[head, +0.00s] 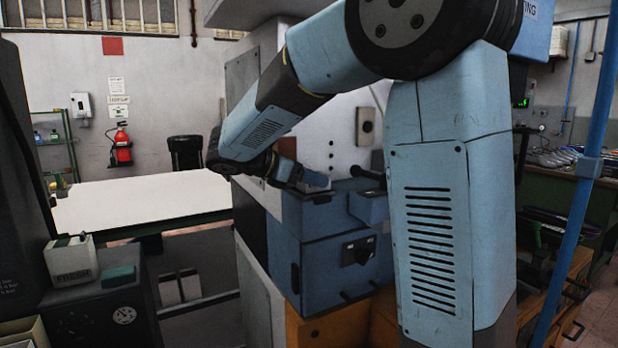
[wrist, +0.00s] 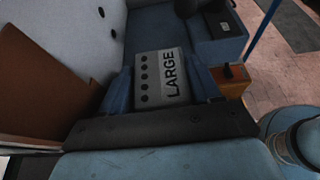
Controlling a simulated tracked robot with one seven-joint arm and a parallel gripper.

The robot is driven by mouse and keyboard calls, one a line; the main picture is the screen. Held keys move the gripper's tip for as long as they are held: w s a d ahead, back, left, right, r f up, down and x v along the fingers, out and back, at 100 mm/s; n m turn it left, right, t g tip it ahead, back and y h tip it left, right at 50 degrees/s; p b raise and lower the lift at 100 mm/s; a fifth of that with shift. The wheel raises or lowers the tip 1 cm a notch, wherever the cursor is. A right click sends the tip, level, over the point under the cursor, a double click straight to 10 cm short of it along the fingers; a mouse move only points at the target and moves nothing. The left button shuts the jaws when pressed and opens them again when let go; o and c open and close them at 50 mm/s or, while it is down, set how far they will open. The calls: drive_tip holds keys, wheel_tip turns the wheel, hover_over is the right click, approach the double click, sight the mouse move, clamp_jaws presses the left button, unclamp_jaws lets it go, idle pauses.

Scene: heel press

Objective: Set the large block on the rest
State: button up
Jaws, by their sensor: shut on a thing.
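The large block (wrist: 150,84) is grey-white, with "LARGE" and a row of dark dots on the face seen in the wrist view. My gripper (wrist: 165,78) is shut on it, with one blue finger on each side. Whether the block touches the press below is unclear. I cannot tell which part is the rest.
A blue box-like part (head: 369,206) juts from the press front. A pale wall panel stands behind. A white table (head: 140,198) lies to the left. A small white box (head: 70,260) and a teal block (head: 118,275) stand on a dark cabinet at lower left.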

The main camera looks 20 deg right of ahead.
drive_tip(key=shift+f, duration=0.3)
drive_tip(key=o, duration=1.4)
drive_tip(key=v, duration=1.3)
drive_tip(key=shift+a, duration=0.35)
drive_tip(key=shift+r, duration=0.1)
